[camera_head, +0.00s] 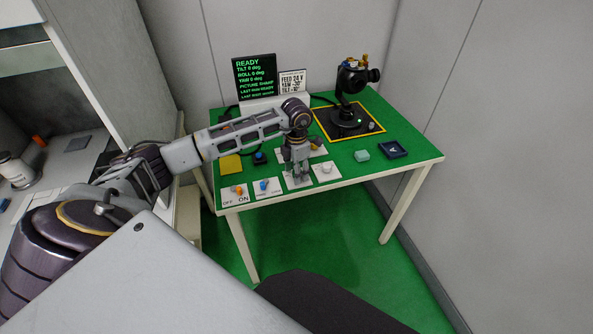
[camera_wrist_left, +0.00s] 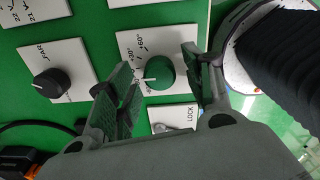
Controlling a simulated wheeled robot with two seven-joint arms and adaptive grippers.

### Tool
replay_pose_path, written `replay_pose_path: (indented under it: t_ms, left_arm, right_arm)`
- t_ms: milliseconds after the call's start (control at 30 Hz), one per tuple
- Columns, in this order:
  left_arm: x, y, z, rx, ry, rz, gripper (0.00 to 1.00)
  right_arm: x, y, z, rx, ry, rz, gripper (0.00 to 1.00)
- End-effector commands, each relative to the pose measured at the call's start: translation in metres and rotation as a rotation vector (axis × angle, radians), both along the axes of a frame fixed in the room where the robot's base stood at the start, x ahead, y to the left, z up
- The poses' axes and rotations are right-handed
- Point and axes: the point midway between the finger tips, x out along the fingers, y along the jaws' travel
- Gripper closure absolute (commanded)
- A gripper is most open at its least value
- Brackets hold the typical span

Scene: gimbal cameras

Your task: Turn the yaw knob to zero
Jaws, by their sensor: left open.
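My left gripper (camera_head: 298,172) points down over a white knob plate at the front of the green table. In the left wrist view the open fingers (camera_wrist_left: 160,66) stand either side of a round green knob (camera_wrist_left: 161,74). Whether either finger touches it I cannot tell. Its white pointer line faces left in that view. Its plate (camera_wrist_left: 128,42) shows 30 and 60 marks; the name on it is not readable. The status screen (camera_head: 255,78) reads READY, with tilt, roll and yaw at 0 deg. A card (camera_head: 292,82) seems to read feed 24 V, yaw -30, tilt -10. My right gripper is out of view.
A black knob (camera_wrist_left: 51,83) sits on a plate beside the green one. A LOCK plate (camera_wrist_left: 174,116) lies close under the fingers. The gimbal camera (camera_head: 352,80) stands at the back right. An OFF/ON switch plate (camera_head: 236,194) is front left.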

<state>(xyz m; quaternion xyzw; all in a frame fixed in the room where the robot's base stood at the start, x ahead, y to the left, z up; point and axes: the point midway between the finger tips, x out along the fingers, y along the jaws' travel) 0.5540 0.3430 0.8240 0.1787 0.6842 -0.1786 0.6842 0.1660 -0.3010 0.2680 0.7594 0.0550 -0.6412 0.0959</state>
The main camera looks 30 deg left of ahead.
Motion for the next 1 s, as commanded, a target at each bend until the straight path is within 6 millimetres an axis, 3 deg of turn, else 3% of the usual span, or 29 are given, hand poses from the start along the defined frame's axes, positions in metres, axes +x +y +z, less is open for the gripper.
replay_pose_path:
  t_ms: [267,733,1000]
  left_arm:
    - [0.001,0.0,0.014,0.0,-0.002,0.0,0.49]
    - [0.001,0.0,0.067,0.0,-0.001,0.001,0.49]
    - [0.0,0.0,0.075,0.0,0.0,0.0,0.49]
  right_arm:
    - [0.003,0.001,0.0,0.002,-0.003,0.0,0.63]
    - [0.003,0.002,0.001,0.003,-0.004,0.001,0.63]
    - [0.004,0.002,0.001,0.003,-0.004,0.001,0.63]
